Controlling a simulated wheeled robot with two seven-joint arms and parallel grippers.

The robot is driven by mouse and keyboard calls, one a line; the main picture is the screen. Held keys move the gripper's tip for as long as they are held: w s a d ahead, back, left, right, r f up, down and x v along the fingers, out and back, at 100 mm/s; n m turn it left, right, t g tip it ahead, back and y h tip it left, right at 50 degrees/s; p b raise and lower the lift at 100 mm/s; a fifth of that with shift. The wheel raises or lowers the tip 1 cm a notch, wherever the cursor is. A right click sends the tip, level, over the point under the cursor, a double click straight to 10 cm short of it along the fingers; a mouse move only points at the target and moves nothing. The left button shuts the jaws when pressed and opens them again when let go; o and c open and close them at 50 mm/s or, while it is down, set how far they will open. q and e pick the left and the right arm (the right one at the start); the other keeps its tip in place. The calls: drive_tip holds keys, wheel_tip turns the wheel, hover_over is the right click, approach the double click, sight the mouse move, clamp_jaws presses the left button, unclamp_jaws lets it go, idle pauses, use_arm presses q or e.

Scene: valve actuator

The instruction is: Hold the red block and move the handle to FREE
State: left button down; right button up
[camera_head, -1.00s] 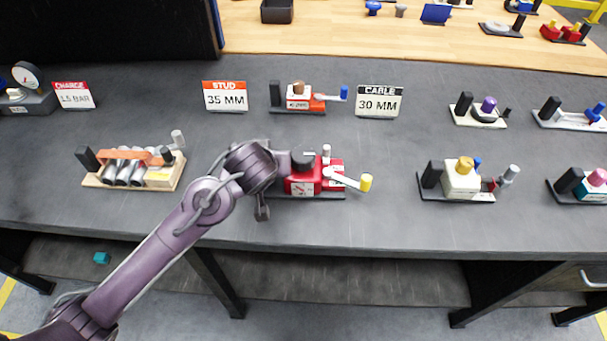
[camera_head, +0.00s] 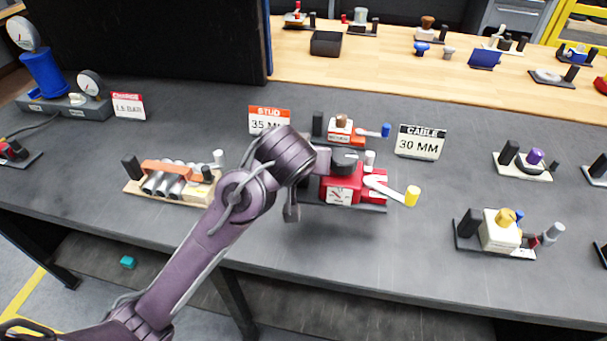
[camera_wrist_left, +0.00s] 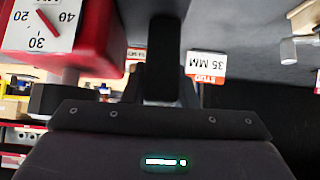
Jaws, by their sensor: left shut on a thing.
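The red block (camera_head: 342,190) is part of a small device on the dark bench, with a dial on its front and a black knob (camera_head: 346,165) on top. Its handle (camera_head: 390,189) is a pale lever with a yellow end (camera_head: 412,196), pointing right and slightly toward the front. My left gripper (camera_head: 318,160) is at the device's left side. In the left wrist view, its fingers (camera_wrist_left: 165,90) are shut on a black post (camera_wrist_left: 164,45) beside the red block (camera_wrist_left: 95,50). A FREE mark cannot be read. My right gripper is not in view.
A device with an orange block (camera_head: 343,139) stands behind, between the STUD 35 MM sign (camera_head: 268,119) and the CABLE 30 MM sign (camera_head: 420,142). A rack of grey cylinders (camera_head: 172,185) stands left, a cream block device (camera_head: 498,231) right. Bench front of the red block is clear.

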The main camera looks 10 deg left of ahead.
use_arm(q)
drive_tip(key=shift+f, duration=3.95)
drive_tip(key=shift+f, duration=0.5)
